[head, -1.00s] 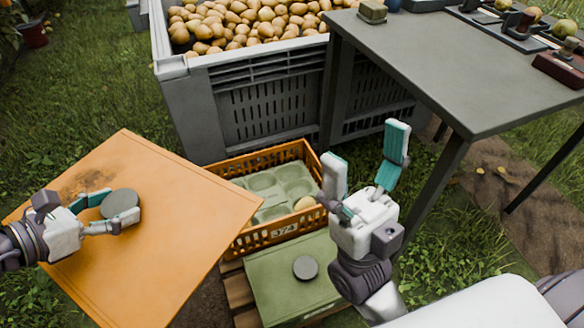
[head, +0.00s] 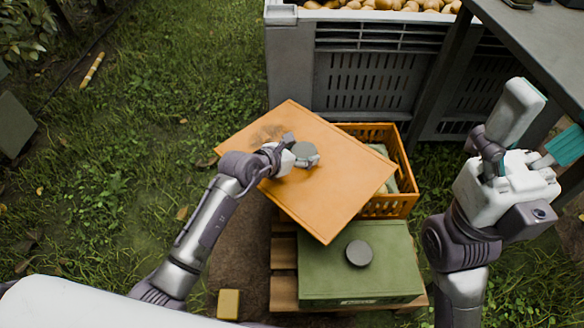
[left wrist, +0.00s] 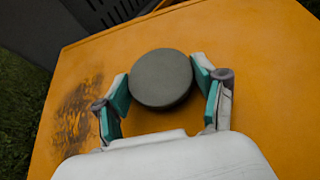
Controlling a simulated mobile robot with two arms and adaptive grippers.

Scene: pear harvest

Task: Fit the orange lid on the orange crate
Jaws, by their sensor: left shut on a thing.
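The orange lid (head: 335,190) is a flat square with a dark smudge and a round grey knob (head: 304,153). My left gripper (head: 301,154) is shut on the knob, with a finger on each side of it in the left wrist view (left wrist: 162,90). In the head view the lid is turned against the orange crate (head: 388,207) and covers its left part. The crate's right side shows, with a bit of pale green tray (head: 381,151) inside. I cannot tell the gap between lid and crate. My right gripper (head: 543,125) is open and empty at the right.
A green lidded crate (head: 320,262) with a dark knob stands in front on a wooden pallet (head: 284,290). A big grey bin (head: 290,70) of pears is behind. A grey table (head: 545,45) is at the right.

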